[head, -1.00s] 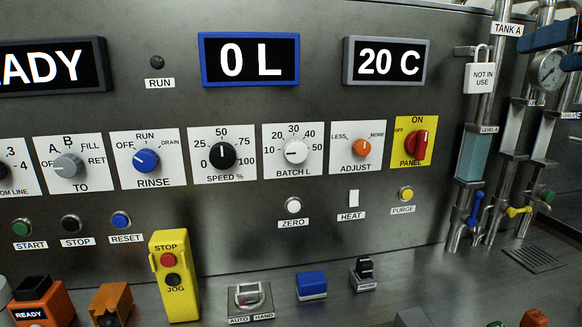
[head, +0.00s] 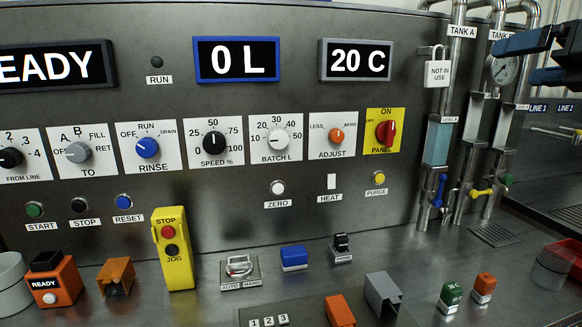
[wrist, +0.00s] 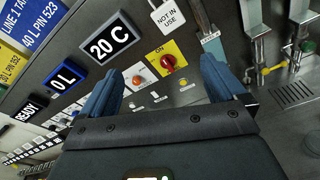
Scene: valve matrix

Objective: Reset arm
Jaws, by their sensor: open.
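My gripper (head: 514,60) shows at the upper right of the head view, in front of the tank pipes. Its two blue fingers are apart with nothing between them. In the wrist view my gripper (wrist: 160,85) is open, its fingers pointing toward the control panel (head: 330,225). The red panel switch on its yellow plate (head: 385,133) shows between the fingers in the wrist view (wrist: 167,62). My gripper touches nothing that I can see. The rest of my arm is outside the head view.
Tank pipes with a gauge (head: 503,69), a blue valve handle (head: 439,190) and a yellow one (head: 481,193) stand at the right. A yellow stop/jog box (head: 173,262), an orange READY box (head: 52,285) and a grey block (head: 382,295) stand on the ledge.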

